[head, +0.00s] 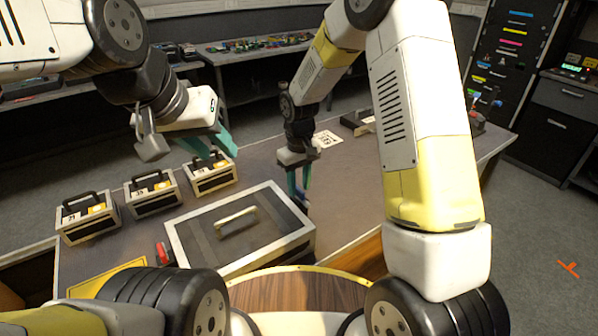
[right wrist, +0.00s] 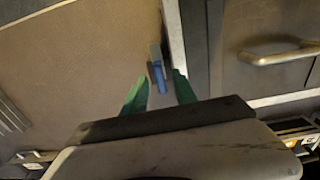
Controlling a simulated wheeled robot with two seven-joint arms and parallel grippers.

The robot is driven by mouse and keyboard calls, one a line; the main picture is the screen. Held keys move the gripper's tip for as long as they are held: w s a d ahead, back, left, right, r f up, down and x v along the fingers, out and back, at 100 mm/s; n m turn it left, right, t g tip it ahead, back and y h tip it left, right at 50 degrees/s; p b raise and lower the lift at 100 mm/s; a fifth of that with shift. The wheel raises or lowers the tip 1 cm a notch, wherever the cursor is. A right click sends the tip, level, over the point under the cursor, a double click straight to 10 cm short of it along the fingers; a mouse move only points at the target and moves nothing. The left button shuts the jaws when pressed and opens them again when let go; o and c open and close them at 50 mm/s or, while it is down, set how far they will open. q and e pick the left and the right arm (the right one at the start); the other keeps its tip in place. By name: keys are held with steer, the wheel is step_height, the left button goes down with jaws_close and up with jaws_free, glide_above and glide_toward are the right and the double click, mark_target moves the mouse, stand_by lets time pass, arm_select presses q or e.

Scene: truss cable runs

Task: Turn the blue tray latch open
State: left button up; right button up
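The tray (head: 190,243) is a large grey case with pale edges and a handle on its lid, at the front middle of the bench. The blue latch (head: 303,197) is at its right edge, partly hidden by my right gripper (head: 298,186). In the right wrist view the blue latch (right wrist: 158,76) lies between the two green fingertips of my right gripper (right wrist: 160,80), with a gap to each finger. That gripper is open; contact cannot be made out. My left gripper (head: 212,148) is open and empty above the back of the bench.
A red latch (head: 162,253) is at the tray's left edge. Three small handled boxes (head: 88,219) stand in a row at the left and behind the tray. The bench right of the tray is mostly clear.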

mark_target(299, 189)
step_height(299, 189, up, 7)
steer(key=shift+f, duration=0.1)
stand_by(0.3)
steer(key=s+d+r+m+t+y, duration=0.1)
steer(key=s+d+r+m+t, duration=0.1)
steer(key=s+d+r, duration=0.55)
steer(key=s+d+r+m+t+y, duration=0.15)
steer(key=s+d+r, duration=0.3)
steer(key=r, duration=0.55)
steer(key=s+d+r+m+t, duration=0.2)
steer(key=s+m, duration=0.1)
steer(key=s, duration=0.6)
steer(key=shift+s+t, duration=0.35)
steer(key=shift+s, duration=0.05)
